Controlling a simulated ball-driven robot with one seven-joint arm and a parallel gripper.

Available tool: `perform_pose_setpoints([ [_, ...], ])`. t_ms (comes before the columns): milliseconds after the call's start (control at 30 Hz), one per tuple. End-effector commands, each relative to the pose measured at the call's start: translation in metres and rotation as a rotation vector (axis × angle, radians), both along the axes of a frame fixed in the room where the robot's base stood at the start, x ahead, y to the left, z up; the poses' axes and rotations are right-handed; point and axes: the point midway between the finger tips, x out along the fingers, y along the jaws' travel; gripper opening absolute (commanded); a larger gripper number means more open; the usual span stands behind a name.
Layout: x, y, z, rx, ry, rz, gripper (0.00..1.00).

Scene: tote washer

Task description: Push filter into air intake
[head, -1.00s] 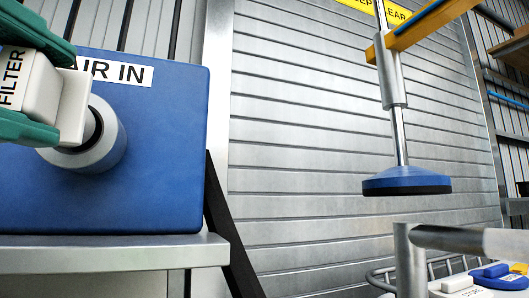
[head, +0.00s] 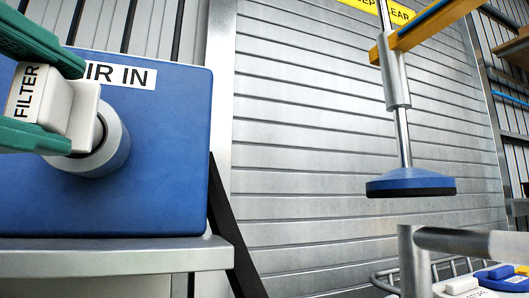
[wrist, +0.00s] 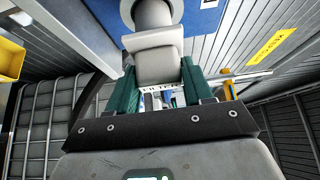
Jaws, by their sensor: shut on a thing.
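The filter (head: 40,97) is a white block with a black FILTER label, held at the left edge of the head view. My gripper (head: 48,97) has green fingers, shut on the filter from above and below. The air intake (head: 112,140) is a grey round port with a dark opening on a blue box (head: 160,165) labelled AIR IN. The filter's front end is at the port's mouth and hides part of the opening; I cannot tell how deep it is. In the wrist view the filter (wrist: 157,65) sits between the green fingers, in line with the grey port (wrist: 152,14).
The blue box stands on a grey metal ledge (head: 110,262). A blue suction disc (head: 410,181) hangs from a yellow arm (head: 430,28) at right. Below it are a grey pipe (head: 412,255) and a wire basket holding labelled parts. A ribbed shutter (head: 300,140) fills the back.

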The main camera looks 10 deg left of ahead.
Motion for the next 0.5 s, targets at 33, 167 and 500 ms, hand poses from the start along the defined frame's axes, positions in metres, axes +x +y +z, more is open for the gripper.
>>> perform_pose_setpoints([
  [33, 0.0, 0.0, 0.0002, 0.0, 0.0, 0.0, 0.2],
  [167, 0.001, 0.0006, 0.0004, 0.0, 0.0, 0.0, 0.2],
  [500, 0.0072, 0.0047, 0.0006, 0.0, -0.001, 0.0, 0.2],
])
